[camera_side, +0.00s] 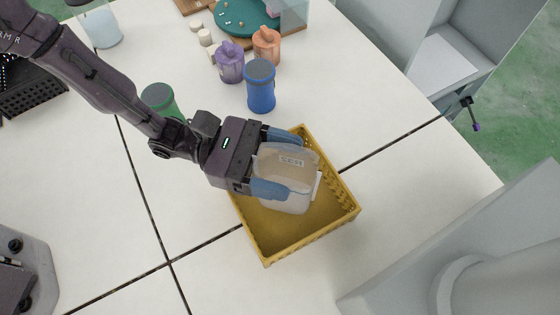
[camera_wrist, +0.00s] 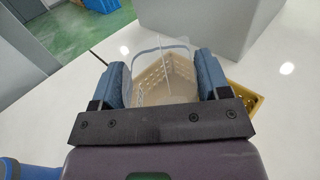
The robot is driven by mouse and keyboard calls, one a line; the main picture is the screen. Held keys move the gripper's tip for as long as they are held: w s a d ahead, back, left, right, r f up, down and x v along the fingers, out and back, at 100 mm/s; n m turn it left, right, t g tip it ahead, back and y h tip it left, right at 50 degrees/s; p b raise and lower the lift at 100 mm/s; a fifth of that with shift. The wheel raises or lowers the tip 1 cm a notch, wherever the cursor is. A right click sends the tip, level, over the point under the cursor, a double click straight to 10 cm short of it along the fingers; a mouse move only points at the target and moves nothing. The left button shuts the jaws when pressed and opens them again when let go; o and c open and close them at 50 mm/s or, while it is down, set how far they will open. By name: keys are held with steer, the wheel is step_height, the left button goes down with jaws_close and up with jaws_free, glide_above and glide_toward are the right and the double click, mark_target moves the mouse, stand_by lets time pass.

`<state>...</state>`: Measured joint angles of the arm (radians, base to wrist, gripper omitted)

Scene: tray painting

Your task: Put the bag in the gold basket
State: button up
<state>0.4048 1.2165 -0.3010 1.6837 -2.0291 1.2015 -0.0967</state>
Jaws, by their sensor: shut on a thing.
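The bag (camera_side: 290,172) is a translucent, pale pouch with a small printed label. My gripper (camera_side: 268,163) has its two blue fingers shut on the bag, one on each side. The gold basket (camera_side: 315,230) is an open yellow box with perforated walls on the white table. In the side view the bag is over the back part of the basket; I cannot tell how far it is above the basket floor. In the wrist view the bag (camera_wrist: 160,75) is between the fingers, and the basket (camera_wrist: 245,98) shows through it and at the right.
A blue jar (camera_side: 260,88) stands behind the basket. A green jar (camera_side: 160,98) is partly behind my arm. Purple (camera_side: 230,65) and orange (camera_side: 267,47) containers stand farther back. A black basket (camera_side: 35,92) is at the left. The table left and right of the gold basket is clear.

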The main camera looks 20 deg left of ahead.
steer(key=shift+f, duration=0.5)
steer(key=o, duration=0.9)
steer(key=shift+f, duration=0.15)
steer(key=shift+r, duration=0.2)
steer(key=a, duration=1.2)
